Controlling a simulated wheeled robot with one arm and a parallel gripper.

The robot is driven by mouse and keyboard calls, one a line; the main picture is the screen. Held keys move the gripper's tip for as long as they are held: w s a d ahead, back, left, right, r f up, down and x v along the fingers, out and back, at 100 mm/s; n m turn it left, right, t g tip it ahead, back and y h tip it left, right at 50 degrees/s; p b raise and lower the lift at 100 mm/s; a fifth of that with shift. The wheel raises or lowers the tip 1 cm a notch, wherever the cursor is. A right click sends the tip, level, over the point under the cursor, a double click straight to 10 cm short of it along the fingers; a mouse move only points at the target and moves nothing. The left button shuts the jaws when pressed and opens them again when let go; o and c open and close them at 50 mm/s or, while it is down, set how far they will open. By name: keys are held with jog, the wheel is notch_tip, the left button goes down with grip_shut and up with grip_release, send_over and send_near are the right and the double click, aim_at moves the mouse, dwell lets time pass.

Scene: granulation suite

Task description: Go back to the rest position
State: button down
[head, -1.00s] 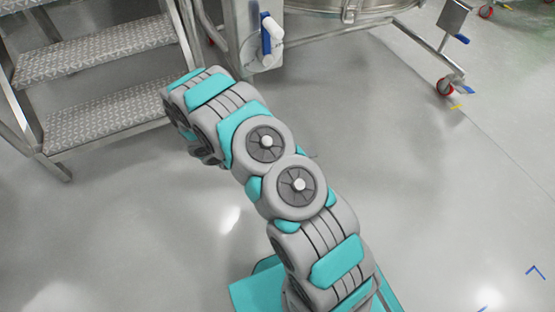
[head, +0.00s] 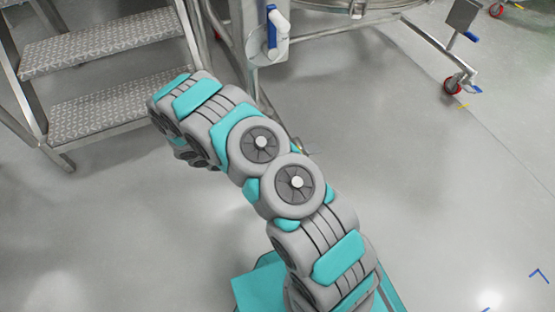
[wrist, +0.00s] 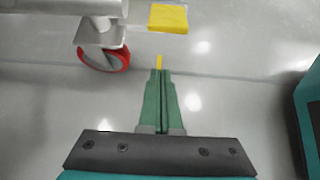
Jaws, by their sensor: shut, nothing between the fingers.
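My gripper (wrist: 160,78) shows in the wrist view, pointing out over the grey floor. Its two green fingers are together, with nothing between them. In the head view my arm bends up and to the left from my base, and the gripper itself is hidden behind the arm links.
Metal steps (head: 95,105) stand at the left.

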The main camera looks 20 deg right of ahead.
jog(key=v, duration=0.5)
jog(key=shift+a, duration=0.2)
jog(key=s+d+r+m+g+y+p, duration=0.1)
jog(key=s+d+r+m, duration=0.2)
jog(key=r, duration=0.6)
jog(key=s+d+r+m+g+y+p, duration=0.1)
jog(key=s+r+m, duration=0.3)
jog(key=r, duration=0.4)
jog(key=s+d+r+m+g+y+p, duration=0.1)
jog(key=s+d+r+m+p, duration=0.2)
jog(key=r, duration=0.6)
jog(key=s+a+r+m+y+p, duration=0.1)
jog(key=s+a+r+m+y, duration=0.2)
jog(key=s+r, duration=0.4)
jog(key=s+a+r+m+y+p, duration=0.1)
jog(key=s+a+r+m+y, duration=0.3)
jog(key=s, duration=1.2)
notch_tip(320, 180, up, 5)
jog(key=shift+f+m+t, duration=0.2)
jog(key=shift+m+t, duration=0.2)
jog(key=shift+m, duration=0.3)
